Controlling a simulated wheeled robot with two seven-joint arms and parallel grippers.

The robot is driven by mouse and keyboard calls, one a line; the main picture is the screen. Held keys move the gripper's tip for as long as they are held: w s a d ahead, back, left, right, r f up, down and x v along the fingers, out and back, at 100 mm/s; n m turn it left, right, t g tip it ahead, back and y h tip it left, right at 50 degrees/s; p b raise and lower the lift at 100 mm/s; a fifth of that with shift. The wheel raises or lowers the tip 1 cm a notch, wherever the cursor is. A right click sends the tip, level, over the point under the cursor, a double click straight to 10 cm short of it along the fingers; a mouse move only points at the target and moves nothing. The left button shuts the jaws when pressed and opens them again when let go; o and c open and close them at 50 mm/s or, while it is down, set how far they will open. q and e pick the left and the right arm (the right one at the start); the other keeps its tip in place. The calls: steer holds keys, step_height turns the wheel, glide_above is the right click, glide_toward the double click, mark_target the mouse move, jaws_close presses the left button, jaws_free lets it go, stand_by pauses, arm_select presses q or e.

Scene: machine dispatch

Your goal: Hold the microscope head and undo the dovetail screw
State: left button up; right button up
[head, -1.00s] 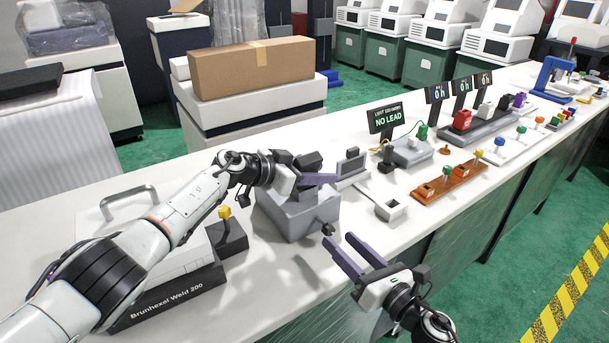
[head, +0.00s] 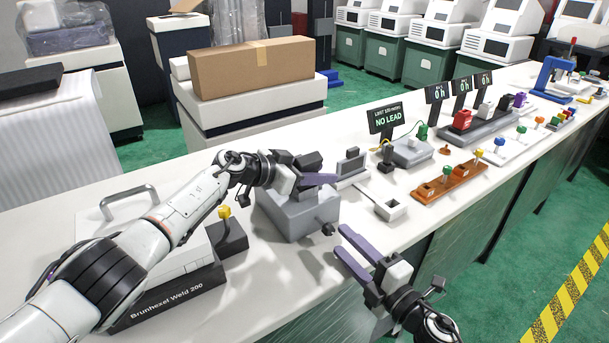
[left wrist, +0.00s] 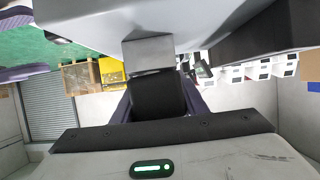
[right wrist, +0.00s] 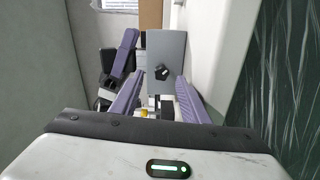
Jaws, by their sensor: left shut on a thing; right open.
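The microscope head looks like a grey block (head: 296,218) with black parts on top, on the bench near its front edge. My left gripper (head: 318,179) is shut on a black part (left wrist: 157,95) above the block; in the left wrist view it joins the grey body (left wrist: 150,52) by a short neck. The dovetail screw is a small dark knob (head: 328,229) on the block's side. It also shows in the right wrist view (right wrist: 162,72), ahead and between the finger lines. My right gripper (head: 341,240) is open and empty, just right of the knob and apart from it.
A white case (head: 165,255) labelled Brunhexel Weld 200 and a dark block with a yellow knob (head: 225,213) stand left. A small open white box (head: 391,208), an orange-brown rack (head: 448,180) and a "NO LEAD" display (head: 387,118) are on the right. Bench between is clear.

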mark_target(331, 231)
steer(key=m, duration=0.7)
steer(key=shift+s, duration=0.1)
steer(key=m, duration=0.3)
steer(key=shift+m, duration=0.4)
steer(key=m, duration=0.4)
steer(key=shift+s, duration=0.1)
steer(key=shift+m, duration=0.3)
steer(key=shift+x, duration=2.45)
steer(key=shift+c, duration=0.5)
steer(key=c, duration=0.9)
steer(key=shift+o, duration=0.2)
